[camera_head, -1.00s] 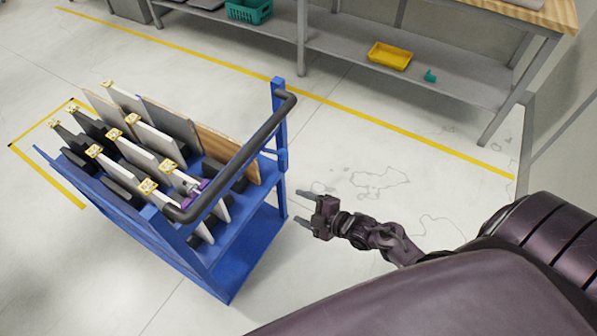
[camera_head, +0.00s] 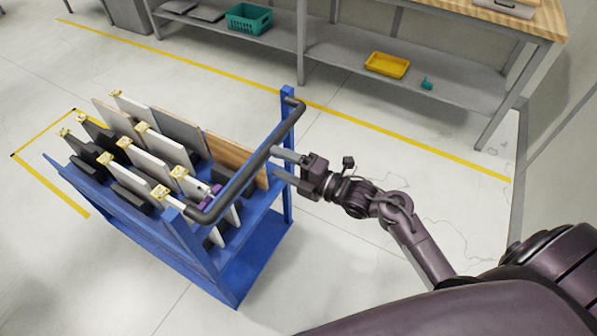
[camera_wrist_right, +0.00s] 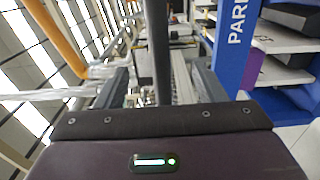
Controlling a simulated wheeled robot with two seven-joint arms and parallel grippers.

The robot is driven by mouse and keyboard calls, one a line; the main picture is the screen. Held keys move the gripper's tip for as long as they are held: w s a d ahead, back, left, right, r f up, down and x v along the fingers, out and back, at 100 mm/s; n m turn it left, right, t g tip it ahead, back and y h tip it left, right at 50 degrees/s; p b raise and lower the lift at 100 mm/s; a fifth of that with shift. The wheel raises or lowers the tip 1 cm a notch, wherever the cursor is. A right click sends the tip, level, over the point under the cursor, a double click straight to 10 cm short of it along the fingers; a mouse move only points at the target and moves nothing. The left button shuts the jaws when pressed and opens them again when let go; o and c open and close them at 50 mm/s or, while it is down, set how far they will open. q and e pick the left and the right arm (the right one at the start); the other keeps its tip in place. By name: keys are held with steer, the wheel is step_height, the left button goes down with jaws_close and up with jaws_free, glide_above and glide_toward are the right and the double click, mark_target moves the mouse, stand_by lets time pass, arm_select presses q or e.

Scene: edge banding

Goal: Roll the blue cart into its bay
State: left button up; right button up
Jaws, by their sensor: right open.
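The blue cart (camera_head: 255,262) stands on the floor left of centre in the head view, loaded with upright panels. Its dark push handle (camera_head: 245,170) runs along the near right end. My right gripper (camera_head: 275,163) is open at the handle, with its fingertips close to the bar. In the right wrist view a dark upright bar (camera_wrist_right: 158,45) shows between the open fingers (camera_wrist_right: 158,88); contact cannot be told. The bay is a yellow floor outline (camera_head: 45,180) at the cart's far left end, partly hidden by the cart. My left gripper is not in view.
A long workbench (camera_head: 440,95) stands at the back, with a green crate (camera_head: 248,19) and a yellow tray (camera_head: 387,65) on its lower shelf. A yellow floor line (camera_head: 400,142) runs in front of it. Floor between cart and bench is clear.

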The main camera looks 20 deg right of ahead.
mark_target(266, 157)
steer(key=b+x, duration=0.2)
steer(key=x, duration=0.3)
steer(key=shift+d+f, duration=0.1)
steer(key=shift+f, duration=0.05)
steer(key=shift+w+a, duration=0.45)
steer(key=shift+w, duration=0.05)
steer(key=shift+c, duration=0.4)
